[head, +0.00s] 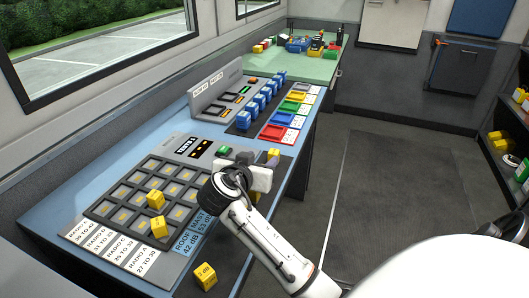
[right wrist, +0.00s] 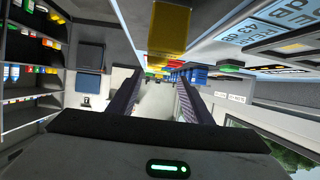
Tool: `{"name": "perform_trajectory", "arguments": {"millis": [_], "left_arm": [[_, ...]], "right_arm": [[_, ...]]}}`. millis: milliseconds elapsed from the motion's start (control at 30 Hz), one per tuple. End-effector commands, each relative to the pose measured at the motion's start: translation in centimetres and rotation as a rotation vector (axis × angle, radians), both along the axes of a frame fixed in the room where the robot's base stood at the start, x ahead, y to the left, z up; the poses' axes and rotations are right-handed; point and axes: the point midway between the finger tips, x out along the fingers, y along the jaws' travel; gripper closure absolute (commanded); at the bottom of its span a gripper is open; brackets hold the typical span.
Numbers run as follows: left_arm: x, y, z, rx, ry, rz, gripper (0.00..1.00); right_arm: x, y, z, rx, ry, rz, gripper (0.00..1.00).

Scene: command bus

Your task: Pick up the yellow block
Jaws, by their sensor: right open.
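Several yellow blocks show in the head view. One yellow block (head: 273,155) stands at the console's right edge, just beyond my right gripper, partly hidden by it. In the right wrist view a yellow block (right wrist: 170,28) shows large at the top, above the gap between the fingers and not between them. My right gripper (head: 243,157) is over the right edge of the blue table; its fingers (right wrist: 155,100) are apart and nothing is held. Two more yellow blocks (head: 156,199) (head: 159,227) sit on the dark slot panel, and another (head: 206,276) is low at the front. My left gripper is not in view.
The blue table (head: 60,195) carries the slot panel (head: 125,195), a raised console (head: 215,95), a row of blue blocks (head: 262,95) and coloured trays (head: 284,118). A green table (head: 300,68) stands behind. Shelves (head: 505,150) are at the right. The floor (head: 385,190) between is clear.

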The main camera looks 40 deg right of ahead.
Motion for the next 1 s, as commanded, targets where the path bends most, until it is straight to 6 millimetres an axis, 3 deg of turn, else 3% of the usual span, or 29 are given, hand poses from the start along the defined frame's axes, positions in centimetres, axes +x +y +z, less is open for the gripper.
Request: {"name": "perform_trajectory", "arguments": {"millis": [100,367,633,967,1000], "left_arm": [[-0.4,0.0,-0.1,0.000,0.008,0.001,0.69],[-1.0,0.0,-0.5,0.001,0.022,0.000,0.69],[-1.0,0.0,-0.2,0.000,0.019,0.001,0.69],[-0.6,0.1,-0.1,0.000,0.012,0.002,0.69],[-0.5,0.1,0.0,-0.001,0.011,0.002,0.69]], "right_arm": [[0.8,-1.8,-0.7,-0.003,0.001,-0.003,0.55],[1.8,-3.6,-1.7,-0.001,0.001,-0.001,0.55],[3.1,-6.9,-3.3,-0.002,0.001,-0.001,0.55],[3.5,-7.6,-3.7,0.002,-0.001,-0.001,0.55],[3.5,-7.6,-3.7,0.002,-0.001,-0.001,0.58]]}}
